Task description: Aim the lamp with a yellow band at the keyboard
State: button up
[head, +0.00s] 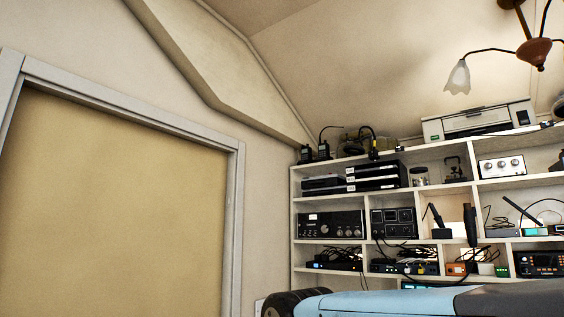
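A small dark gooseneck lamp (374,147) stands on top of the shelf unit, with a touch of yellow near its bent neck; it is too small to be sure that this is a band. Another thin dark gooseneck shape (321,136) stands to its left on the same top, without visible yellow. I see no keyboard in this view. My gripper is not in view; only a blue and dark part of my arm crosses the bottom right.
The white cubby shelf (294,215) fills the right side, packed with radios, cables and microphones. A printer (480,121) sits on top. A ceiling lamp (534,52) hangs at the upper right. A framed tan door or panel (110,210) is at the left.

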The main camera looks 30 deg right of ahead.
aim_at(348, 149)
jog(key=u, duration=0.1)
jog(key=i, duration=1.15)
jog(key=z, duration=0.55)
jog(key=i, duration=0.9)
jog(key=z, duration=0.9)
jog(key=i, duration=0.3)
jog(key=z, duration=0.15)
jog(key=k, duration=0.45)
jog(key=z, duration=0.25)
jog(key=i, duration=0.45)
jog(key=u, duration=0.15)
